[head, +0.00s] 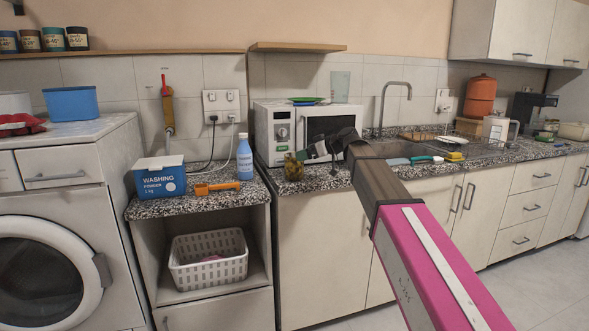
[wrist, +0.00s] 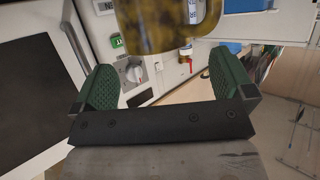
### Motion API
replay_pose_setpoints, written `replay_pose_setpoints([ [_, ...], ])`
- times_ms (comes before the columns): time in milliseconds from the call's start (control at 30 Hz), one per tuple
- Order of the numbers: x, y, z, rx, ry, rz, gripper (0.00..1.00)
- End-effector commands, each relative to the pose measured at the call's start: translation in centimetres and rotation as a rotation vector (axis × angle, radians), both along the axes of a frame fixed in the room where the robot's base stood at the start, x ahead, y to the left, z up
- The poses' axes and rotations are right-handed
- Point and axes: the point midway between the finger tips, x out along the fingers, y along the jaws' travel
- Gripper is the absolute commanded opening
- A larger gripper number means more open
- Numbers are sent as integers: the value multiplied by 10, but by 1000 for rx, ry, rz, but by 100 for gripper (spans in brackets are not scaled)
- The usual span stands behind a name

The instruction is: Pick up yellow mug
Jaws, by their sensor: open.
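The yellow mug (head: 293,168) is a mottled, dark mustard colour. In the head view it stands on the speckled counter near its left end, in front of the microwave. My gripper (head: 318,152) is just to the right of it. In the wrist view the mug (wrist: 165,28) shows at the top, cut off by the frame edge, ahead of the space between my green-padded fingers. My gripper (wrist: 163,75) is open and empty, its fingers wide apart. I cannot tell how far the mug is from the fingertips.
A white microwave (head: 262,130) stands close behind the mug. To the left, on a lower counter, are a blue washing powder box (head: 160,178), an orange scoop (head: 215,187) and a blue bottle (head: 244,158). A sink and sponge (head: 455,157) are to the right.

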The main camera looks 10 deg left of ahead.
Motion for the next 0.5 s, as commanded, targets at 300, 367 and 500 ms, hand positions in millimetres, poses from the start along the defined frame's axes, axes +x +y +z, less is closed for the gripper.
replay_pose_setpoints([
  [300,12,31,-12,-1,1,1,100],
  [367,14,38,-16,-1,2,1,100],
  [500,15,46,-19,0,1,0,100],
])
